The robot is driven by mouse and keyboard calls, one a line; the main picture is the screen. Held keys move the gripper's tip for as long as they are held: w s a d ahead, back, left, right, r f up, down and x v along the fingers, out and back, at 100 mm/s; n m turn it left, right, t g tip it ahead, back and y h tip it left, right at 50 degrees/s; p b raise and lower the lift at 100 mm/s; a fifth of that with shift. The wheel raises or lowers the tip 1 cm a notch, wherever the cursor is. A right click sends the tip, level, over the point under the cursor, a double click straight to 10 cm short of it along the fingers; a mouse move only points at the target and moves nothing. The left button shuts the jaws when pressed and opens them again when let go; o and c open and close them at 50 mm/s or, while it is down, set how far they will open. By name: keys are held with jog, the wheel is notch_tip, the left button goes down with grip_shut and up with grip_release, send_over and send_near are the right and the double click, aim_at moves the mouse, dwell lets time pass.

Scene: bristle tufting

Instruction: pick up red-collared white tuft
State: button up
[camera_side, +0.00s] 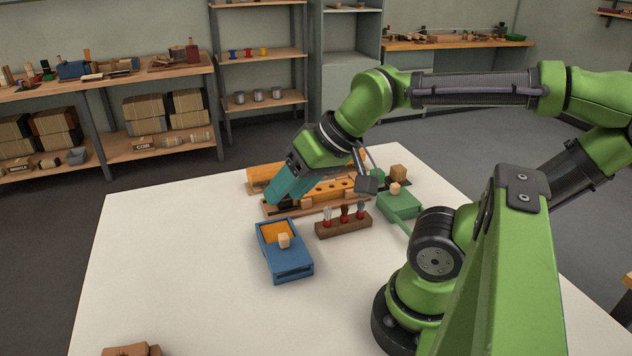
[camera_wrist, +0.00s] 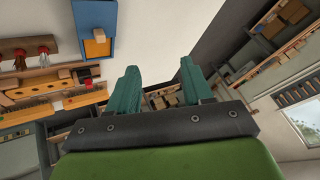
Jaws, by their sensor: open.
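A dark brown rack (camera_side: 344,226) stands on the white table and holds several upright tufts. The leftmost, a white tuft with a red collar (camera_side: 327,215), stands at its left end in the side view. A darker red-collared tuft (camera_side: 344,213) stands in the middle, and a greyish one (camera_side: 361,209) at the right. My gripper (camera_side: 272,202) has teal fingers, apart and empty in the wrist view (camera_wrist: 162,78), tilted left and away from the tufts.
A blue box (camera_side: 290,266) with an orange inside and a small wooden block is front-left of the rack. A board with holes (camera_side: 335,188) lies behind the rack. A green fixture (camera_side: 400,206) is to the right. The table's left part is clear.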

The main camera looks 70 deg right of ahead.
jog(key=m+g+h, duration=0.2)
jog(key=m+g, duration=0.5)
jog(key=m, duration=2)
send_over(328, 208)
notch_tip(328, 208, down, 5)
jog(key=shift+m, duration=0.3)
notch_tip(328, 208, down, 11)
jog(key=shift+d+f, duration=0.1)
jog(key=shift+f, duration=2.75)
jog(key=shift+c, duration=0.2)
